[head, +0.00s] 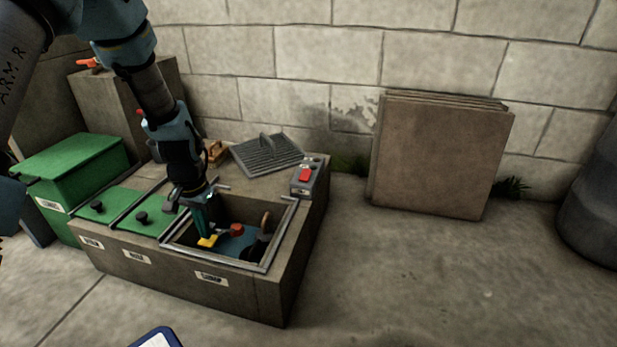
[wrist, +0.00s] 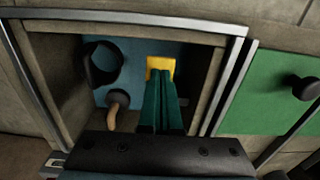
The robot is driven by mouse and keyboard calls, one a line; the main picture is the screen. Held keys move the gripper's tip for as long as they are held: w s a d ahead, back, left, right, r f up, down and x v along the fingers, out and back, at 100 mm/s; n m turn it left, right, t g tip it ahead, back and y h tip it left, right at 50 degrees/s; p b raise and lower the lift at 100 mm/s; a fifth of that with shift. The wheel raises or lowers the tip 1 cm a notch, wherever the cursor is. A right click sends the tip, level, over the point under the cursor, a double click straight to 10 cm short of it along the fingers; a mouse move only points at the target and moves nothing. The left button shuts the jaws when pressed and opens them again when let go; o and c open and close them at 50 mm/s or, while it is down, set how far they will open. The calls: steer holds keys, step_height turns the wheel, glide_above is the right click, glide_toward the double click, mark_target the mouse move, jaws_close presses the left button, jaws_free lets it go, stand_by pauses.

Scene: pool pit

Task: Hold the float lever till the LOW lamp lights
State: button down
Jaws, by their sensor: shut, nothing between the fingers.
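My gripper (head: 208,234) reaches down into the open pit, its teal fingers shut with nothing between them. In the wrist view the fingertips (wrist: 160,80) are at a yellow pad (wrist: 160,66), which looks like the float lever's end. The pad (head: 207,241) also shows in the head view. I cannot tell whether the fingers press on it or only hover over it. A red knob (head: 236,230) is right of the pad. The control box (head: 308,178) at the pit's back right corner has a red switch and small lamps, too small to read.
A metal frame (head: 270,262) edges the pit. Inside are a dark ring (wrist: 103,62), a tan handle (wrist: 117,98) and a blue floor or water. Green lids (head: 145,218) adjoin on the left. A grey grate (head: 267,155) lies behind.

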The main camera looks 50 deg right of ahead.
steer(key=shift+f, duration=0.65)
steer(key=shift+f+b, duration=0.35)
steer(key=shift+b, duration=0.05)
steer(key=shift+f, duration=0.75)
steer(key=shift+r, duration=0.15)
stand_by(5.3)
step_height(320, 180, up, 8)
steer(key=p, duration=0.7)
